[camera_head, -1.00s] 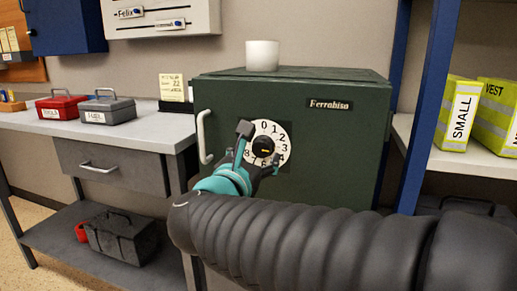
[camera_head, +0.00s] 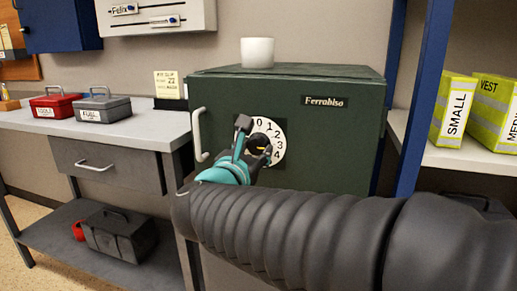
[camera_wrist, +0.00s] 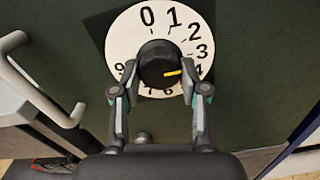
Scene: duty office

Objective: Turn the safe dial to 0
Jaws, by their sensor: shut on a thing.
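The dark green safe (camera_head: 330,135) carries a white dial (camera_head: 279,143) with black numbers and a dark round knob (camera_wrist: 155,50). The dial also shows in the wrist view (camera_wrist: 123,40), with 0 at its top. The fingers hide some of the lower numbers.
The safe's handle (camera_head: 197,135) is left of the dial. A white cup (camera_head: 257,52) stands on the safe. A grey table (camera_head: 115,128) with red (camera_head: 55,103) and grey (camera_head: 104,106) boxes is left. A blue shelf post (camera_head: 425,95) rises close on the right.

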